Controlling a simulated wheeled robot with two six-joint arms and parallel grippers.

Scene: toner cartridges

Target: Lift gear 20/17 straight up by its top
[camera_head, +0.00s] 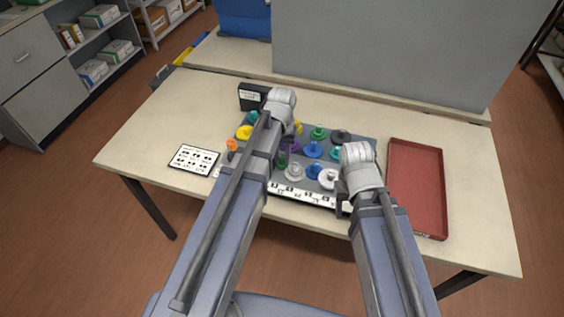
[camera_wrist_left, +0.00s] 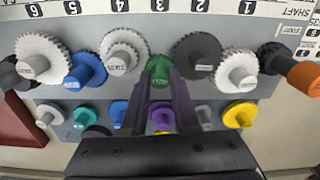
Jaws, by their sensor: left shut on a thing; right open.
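My left gripper (camera_wrist_left: 161,98) is shut on the top of a green gear (camera_wrist_left: 160,70) in the left wrist view, with one finger on each side of its hub. The marking on its top is too small to read for sure. Its lower part is hidden by the fingers, so I cannot tell whether it touches the board. In the head view the green gear (camera_head: 282,160) shows beside my left arm. My right gripper (camera_head: 344,201) is open over the front right of the gear board, partly hidden by its own arm.
The grey gear board (camera_wrist_left: 245,50) holds several gears close around the green one: a white gear (camera_wrist_left: 124,50) and a dark gear (camera_wrist_left: 196,55) flank it. A red tray (camera_head: 418,190) lies empty at right.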

